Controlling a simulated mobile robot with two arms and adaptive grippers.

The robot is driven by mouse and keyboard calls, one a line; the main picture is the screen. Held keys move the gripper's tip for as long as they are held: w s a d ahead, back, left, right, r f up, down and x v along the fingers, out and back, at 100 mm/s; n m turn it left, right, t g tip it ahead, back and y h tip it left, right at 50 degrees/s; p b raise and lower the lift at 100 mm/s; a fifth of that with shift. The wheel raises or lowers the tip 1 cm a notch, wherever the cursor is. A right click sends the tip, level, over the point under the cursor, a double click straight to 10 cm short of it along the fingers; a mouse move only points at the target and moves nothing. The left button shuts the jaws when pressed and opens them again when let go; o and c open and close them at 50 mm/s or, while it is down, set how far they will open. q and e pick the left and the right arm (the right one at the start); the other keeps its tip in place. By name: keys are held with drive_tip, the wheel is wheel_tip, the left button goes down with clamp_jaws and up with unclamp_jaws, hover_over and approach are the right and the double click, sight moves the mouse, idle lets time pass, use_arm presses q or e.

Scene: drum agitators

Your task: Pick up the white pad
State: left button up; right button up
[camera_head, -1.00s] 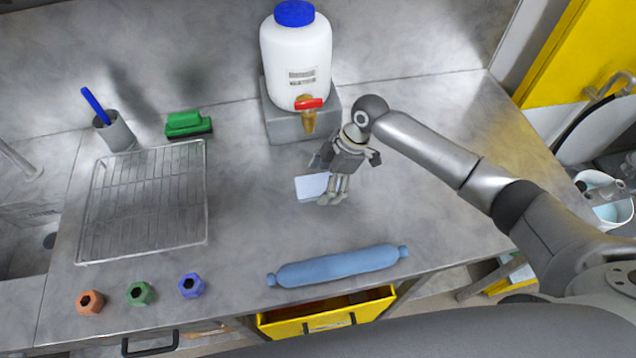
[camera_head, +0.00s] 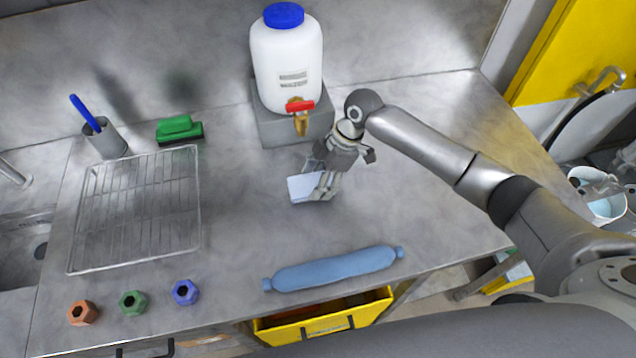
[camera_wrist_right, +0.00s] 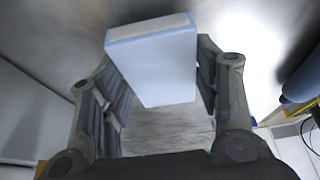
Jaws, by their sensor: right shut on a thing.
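The white pad (camera_head: 305,187) is a small flat block with pale blue edges, in front of the white container's stand in the head view. My right gripper (camera_head: 326,190) is shut on the pad's right part, and its fingers cover that part. In the right wrist view the pad (camera_wrist_right: 155,62) sits between the two fingers of my right gripper (camera_wrist_right: 158,85). I cannot tell clearly whether the pad is off the counter. My left gripper is not in view.
A white container (camera_head: 287,62) with a red tap stands on a grey block (camera_head: 270,130) behind the gripper. A wire rack (camera_head: 135,210) and green brush (camera_head: 180,128) lie left. A blue roll (camera_head: 333,269) lies at the counter's front edge. Counter between is clear.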

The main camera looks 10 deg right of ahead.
drive_tip(key=shift+r+b, duration=0.5)
drive_tip(key=shift+r, duration=0.15)
drive_tip(key=s+d+r+b, duration=0.2)
drive_tip(key=s+r+b, duration=0.1)
drive_tip(key=s+r, duration=0.9)
drive_tip(key=w+d+m+t+h+b, duration=0.1)
drive_tip(key=w+d+m+t+h, duration=0.3)
drive_tip(key=m, duration=1.4)
drive_tip(key=shift+w+d+h, duration=0.3)
drive_tip(key=shift+w+d, duration=0.25)
drive_tip(key=shift+w, duration=0.45)
